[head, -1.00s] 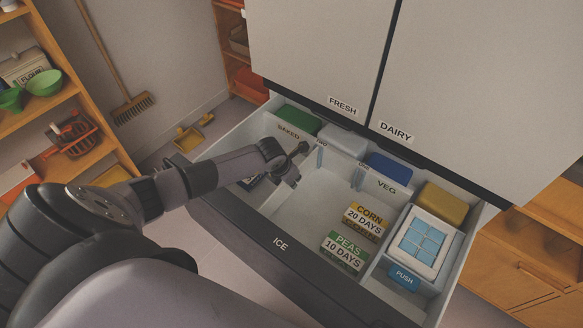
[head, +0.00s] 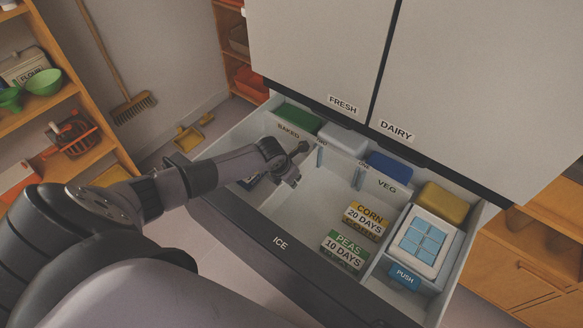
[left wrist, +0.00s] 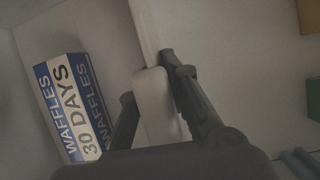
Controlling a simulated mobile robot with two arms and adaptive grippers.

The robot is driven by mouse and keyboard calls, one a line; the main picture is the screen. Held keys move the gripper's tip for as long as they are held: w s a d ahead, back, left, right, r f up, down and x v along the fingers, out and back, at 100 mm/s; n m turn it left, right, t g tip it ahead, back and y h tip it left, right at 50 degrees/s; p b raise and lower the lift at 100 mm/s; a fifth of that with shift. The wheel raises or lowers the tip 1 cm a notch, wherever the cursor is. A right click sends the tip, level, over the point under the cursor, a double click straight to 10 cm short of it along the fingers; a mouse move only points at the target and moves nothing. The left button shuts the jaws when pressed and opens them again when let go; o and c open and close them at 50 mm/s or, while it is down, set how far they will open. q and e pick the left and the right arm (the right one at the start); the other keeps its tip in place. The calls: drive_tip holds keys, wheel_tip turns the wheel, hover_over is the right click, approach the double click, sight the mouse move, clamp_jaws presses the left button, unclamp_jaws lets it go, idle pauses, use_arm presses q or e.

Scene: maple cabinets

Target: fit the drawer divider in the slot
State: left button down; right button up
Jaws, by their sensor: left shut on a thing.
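My left gripper (head: 291,166) is inside the open freezer drawer, near its back left. In the left wrist view its two dark fingers (left wrist: 155,105) are shut on the pale drawer divider (left wrist: 160,108), one finger on each side. The divider's thin panel (left wrist: 146,30) runs away up the picture. In the head view the arm and fingers hide most of it. The drawer's back wall carries blue-grey slot rails, one under a small label like TWO (head: 319,156) and one under ONE (head: 358,176). I cannot tell whether the divider touches a slot. My right gripper is out of view.
A waffles box (left wrist: 75,105) lies beside the gripper. Corn (head: 366,216) and peas (head: 344,250) boxes lie on the drawer floor (head: 312,205). An ice tray (head: 423,243) fills the right end. Coloured containers (head: 390,167) stand behind the back wall. The fridge doors (head: 320,50) rise above.

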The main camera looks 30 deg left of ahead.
use_arm(q)
drive_tip(key=c, duration=1.4)
unclamp_jaws()
drive_tip(key=shift+c, duration=0.2)
drive_tip(key=shift+f, duration=0.1)
drive_tip(key=v, duration=1.2)
